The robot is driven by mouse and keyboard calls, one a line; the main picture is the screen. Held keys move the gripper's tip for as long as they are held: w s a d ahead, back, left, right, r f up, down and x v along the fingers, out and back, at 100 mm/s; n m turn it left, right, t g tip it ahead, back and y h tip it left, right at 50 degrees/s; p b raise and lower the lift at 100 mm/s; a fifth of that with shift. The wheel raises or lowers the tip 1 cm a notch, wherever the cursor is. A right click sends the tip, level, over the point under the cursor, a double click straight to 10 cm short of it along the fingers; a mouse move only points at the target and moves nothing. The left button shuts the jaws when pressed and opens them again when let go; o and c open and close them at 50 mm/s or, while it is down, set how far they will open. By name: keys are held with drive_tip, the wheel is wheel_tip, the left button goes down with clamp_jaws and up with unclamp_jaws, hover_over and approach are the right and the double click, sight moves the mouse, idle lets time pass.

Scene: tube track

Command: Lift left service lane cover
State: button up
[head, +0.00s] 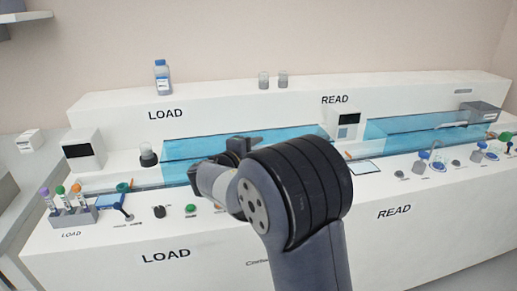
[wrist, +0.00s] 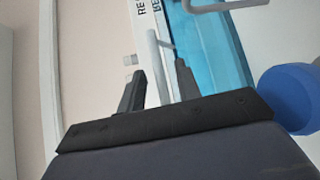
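The left service lane cover (head: 290,136) is a clear blue panel along the LOAD side of the white bench, partly hidden behind my arm. My gripper (head: 243,146) is over this panel in the head view. In the wrist view my gripper (wrist: 160,88) has its two dark fingers apart, so it is open. A pale grey bar handle (wrist: 155,62) shows between the fingers, with gaps visible beside it; contact cannot be told. The blue panel (wrist: 215,50) lies to the right of the fingers in that view.
A second blue cover (head: 395,128) lies on the READ side. A white reader box (head: 342,126) stands between the lanes, and another box (head: 83,150) at left. A tube rack (head: 72,213) and small knobs line the front. A bottle (head: 162,77) stands on the back ledge.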

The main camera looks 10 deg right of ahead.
drive_tip(key=shift+w+d+f, duration=0.1)
drive_tip(key=shift+w+d, duration=0.4)
drive_tip(key=shift+d, duration=0.05)
drive_tip(key=shift+c, duration=0.4)
clamp_jaws()
